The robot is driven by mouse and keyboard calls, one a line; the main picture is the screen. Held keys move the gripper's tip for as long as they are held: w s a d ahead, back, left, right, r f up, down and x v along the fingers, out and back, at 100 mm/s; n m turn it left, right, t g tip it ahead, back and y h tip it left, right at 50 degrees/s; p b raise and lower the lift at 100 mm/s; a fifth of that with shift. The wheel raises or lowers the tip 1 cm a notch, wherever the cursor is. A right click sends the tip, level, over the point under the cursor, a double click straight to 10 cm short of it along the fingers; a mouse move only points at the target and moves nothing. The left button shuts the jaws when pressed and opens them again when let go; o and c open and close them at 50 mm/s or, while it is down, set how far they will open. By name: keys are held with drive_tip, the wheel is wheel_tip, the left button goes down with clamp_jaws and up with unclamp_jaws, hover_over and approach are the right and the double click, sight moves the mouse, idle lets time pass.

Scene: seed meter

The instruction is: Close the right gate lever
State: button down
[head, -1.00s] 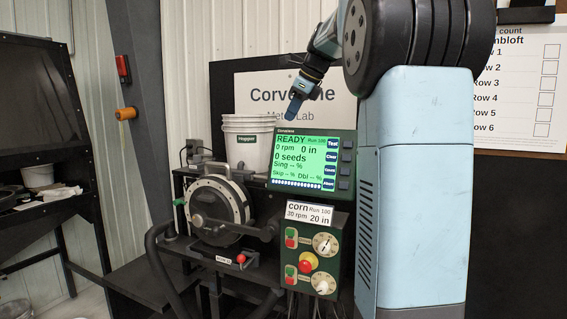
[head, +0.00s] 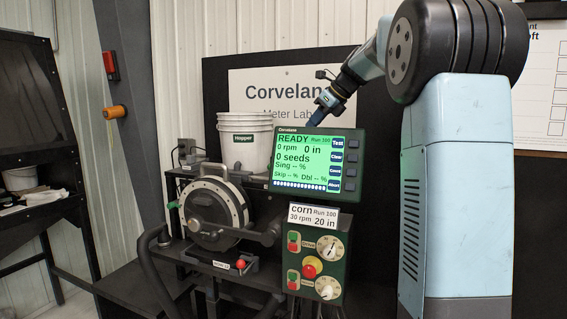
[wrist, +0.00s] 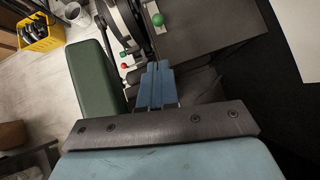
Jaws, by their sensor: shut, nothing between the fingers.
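The seed meter (head: 212,215) is a round drum with a pale rim, on a black stand. A red-knobbed lever (head: 241,264) is on a plate below it, and a green knob (head: 173,205) is at its left. I cannot tell which is the right gate lever. In the wrist view a large green ball knob (wrist: 158,20) and a small red knob (wrist: 124,66) lie beyond the fingertips. My gripper (wrist: 156,66) is shut and empty, apart from both knobs. In the head view my gripper (head: 317,118) points down at the monitor's top edge, its tips partly hidden.
The monitor (head: 305,158) reads READY and stands close to my gripper. A white hopper bucket (head: 250,145) is behind the meter. The control box (head: 316,255) with knobs and a red button is below the monitor. A yellow crate (wrist: 40,32) is on the floor.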

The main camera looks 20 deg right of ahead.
approach(265, 179)
drive_tip(key=shift+w+d+f, duration=0.15)
drive_tip(key=shift+w+f, duration=0.05)
drive_tip(key=shift+w, duration=0.25)
drive_tip(key=shift+w+d+f, duration=0.15)
drive_tip(key=shift+w, duration=0.35)
drive_tip(key=w+a, duration=0.1)
drive_tip(key=a, duration=0.1)
drive_tip(key=w+a, duration=0.2)
drive_tip(key=shift+a, duration=0.1)
drive_tip(key=shift+w+a, duration=0.1)
drive_tip(key=shift+a, duration=0.45)
drive_tip(key=shift+d, duration=0.1)
